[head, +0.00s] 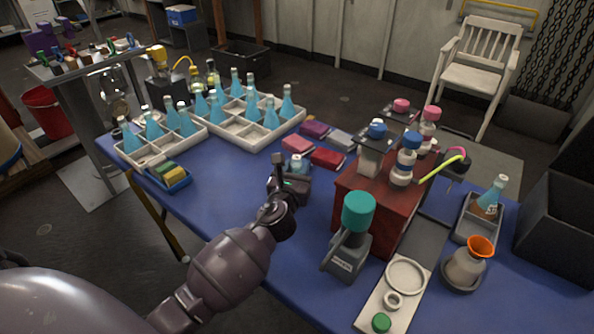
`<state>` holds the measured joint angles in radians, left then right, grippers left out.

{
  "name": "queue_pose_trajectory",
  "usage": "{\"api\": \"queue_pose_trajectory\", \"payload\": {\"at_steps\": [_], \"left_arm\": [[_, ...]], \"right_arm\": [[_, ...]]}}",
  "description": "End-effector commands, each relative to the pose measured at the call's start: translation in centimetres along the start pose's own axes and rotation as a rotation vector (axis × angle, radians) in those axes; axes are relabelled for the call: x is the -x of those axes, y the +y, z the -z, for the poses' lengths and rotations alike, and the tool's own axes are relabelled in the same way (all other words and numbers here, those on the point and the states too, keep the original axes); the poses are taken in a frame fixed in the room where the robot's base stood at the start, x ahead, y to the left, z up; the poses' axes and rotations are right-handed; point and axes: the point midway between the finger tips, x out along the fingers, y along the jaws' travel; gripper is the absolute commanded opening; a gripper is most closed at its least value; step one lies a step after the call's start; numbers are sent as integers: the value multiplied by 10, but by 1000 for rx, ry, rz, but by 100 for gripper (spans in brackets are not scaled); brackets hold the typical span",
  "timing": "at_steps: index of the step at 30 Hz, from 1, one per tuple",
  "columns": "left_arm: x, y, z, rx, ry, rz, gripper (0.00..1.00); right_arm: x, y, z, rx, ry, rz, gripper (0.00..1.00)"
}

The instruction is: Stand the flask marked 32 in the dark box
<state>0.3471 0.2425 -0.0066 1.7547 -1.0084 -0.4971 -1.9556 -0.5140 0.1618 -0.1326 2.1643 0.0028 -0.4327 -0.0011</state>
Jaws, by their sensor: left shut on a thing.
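My left gripper (288,184) is over the middle of the blue table, shut on a small flask (297,162) whose pale blue top shows just beyond the fingers. Its lower part is hidden and I cannot read its mark. Several blue flasks (271,115) stand in pale divided trays at the back left. Another flask (492,194) with a white label stands in a grey tray at the right; its number is too small to read. A large dark box (560,235) is at the right edge of the picture. My right gripper is not in view.
A red block (362,205) with capped bottles stands right of my gripper. A teal-topped device (352,235) stands in front of it. An orange-rimmed vessel (468,264) and a pale tray (398,295) are at the front right.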

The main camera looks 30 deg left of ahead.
Motion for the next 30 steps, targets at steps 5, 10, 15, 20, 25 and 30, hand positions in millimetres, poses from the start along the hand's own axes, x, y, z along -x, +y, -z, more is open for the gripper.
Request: {"api": "queue_pose_trajectory", "payload": {"at_steps": [5,10,15,20,25,30], "left_arm": [[0,0,2,0,0,0,49],[0,0,2,0,0,0,62],[0,0,2,0,0,0,62],[6,0,0,-1,1,0,62],[30,1,-2,1,0,0,62],[62,0,-2,1,0,0,62]], "right_arm": [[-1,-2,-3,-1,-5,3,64],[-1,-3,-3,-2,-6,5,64],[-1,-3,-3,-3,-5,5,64],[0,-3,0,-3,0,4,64],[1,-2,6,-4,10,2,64],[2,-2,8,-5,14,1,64]]}}
